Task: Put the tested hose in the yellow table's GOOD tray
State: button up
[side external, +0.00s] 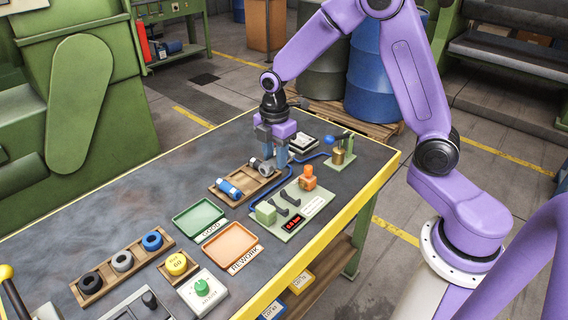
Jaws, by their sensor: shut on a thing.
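The yellow-edged table (145,211) carries the green GOOD tray (198,220), which is empty. My gripper (267,161) points down over the right end of a wooden rack (219,196). It is shut on a small dark-grey hose piece (263,168) at that end; whether the piece is clear of the rack cannot be told. A blue hose piece with white parts (229,189) lies in the rack's left part. The fingers partly hide the held piece. Nothing visible marks which hose was tested.
An orange REWORK tray (231,245) is in front of the GOOD tray. A test stand (291,208) with a red display and a small pump (341,151) stand to the right. Rolls in a wooden holder (122,264) are at the left. The back-left tabletop is clear.

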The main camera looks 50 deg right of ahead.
jog(key=w+a+t, duration=0.1)
jog(key=w+a, duration=0.5)
jog(key=a, duration=0.3)
jog(key=w+a, duration=0.7)
jog(key=a, duration=0.2)
jog(key=shift+s+f, duration=0.2)
jog(key=shift+f, duration=6.7)
jog(key=o, duration=1)
jog(key=shift+c, duration=0.2)
